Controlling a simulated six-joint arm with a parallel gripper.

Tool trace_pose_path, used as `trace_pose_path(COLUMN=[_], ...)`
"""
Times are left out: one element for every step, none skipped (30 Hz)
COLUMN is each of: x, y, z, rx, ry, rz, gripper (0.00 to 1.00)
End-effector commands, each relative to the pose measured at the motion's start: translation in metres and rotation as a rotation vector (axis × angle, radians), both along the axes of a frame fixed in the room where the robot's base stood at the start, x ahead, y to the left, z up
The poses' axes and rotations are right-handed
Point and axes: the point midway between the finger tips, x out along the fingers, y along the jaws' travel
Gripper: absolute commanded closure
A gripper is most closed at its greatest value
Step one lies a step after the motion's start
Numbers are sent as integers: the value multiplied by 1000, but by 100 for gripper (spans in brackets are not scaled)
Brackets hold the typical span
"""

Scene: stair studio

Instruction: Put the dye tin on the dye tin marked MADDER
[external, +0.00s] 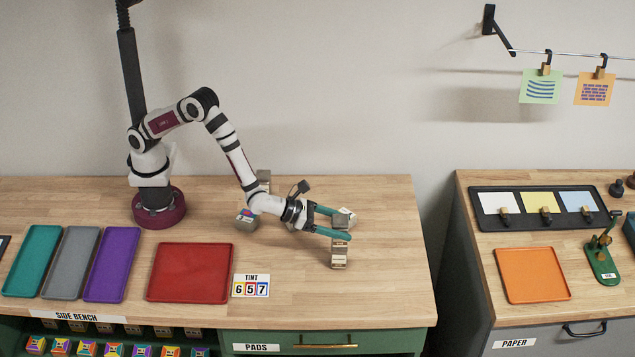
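My gripper (342,223), with teal fingers, reaches right over the front right of the bench. A grey dye tin (344,219) with a pale top is between or just behind the fingers. I cannot tell whether they touch it. Below the near finger, grey tins with pale labels (339,258) show as a short stack. Their lettering is too small to read, so I cannot tell which is MADDER. Whether the upper tin rests on this stack is hidden by the finger. Another tin (247,220) with a coloured top stands left of my wrist. One more (263,179) is behind the forearm.
Purple (111,265), grey (70,263) and teal (33,261) trays lie further left. The bench's right end is clear. A gap separates it from the paper cabinet (550,335).

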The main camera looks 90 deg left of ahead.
Motion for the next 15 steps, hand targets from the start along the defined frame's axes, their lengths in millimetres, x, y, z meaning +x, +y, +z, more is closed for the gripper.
trace_pose_path(x=[0, 0, 0, 0, 0, 0, 0, 0, 0, 0, 0, -3, -7, -13, -21], y=[0, 0, 0, 0, 0, 0, 0, 0, 0, 0, 0, 0, -1, -1, -1], z=[0, 0, 0, 0, 0, 0, 0, 0, 0, 1, 3, 5, 7, 9, 12], rx=[0, 0, 0, 0, 0, 0, 0, 0, 0, 0, 0, 0, -1, 0, 0], ry=[0, 0, 0, 0, 0, 0, 0, 0, 0, 0, -1, 0, 0, 1, 0], rz=[0, 0, 0, 0, 0, 0, 0, 0, 0, 0, 0, -1, -2, -2, -2], gripper=[8, 5, 5, 5, 5, 5, 5, 5, 5, 5, 5, 5, 5, 5, 5])
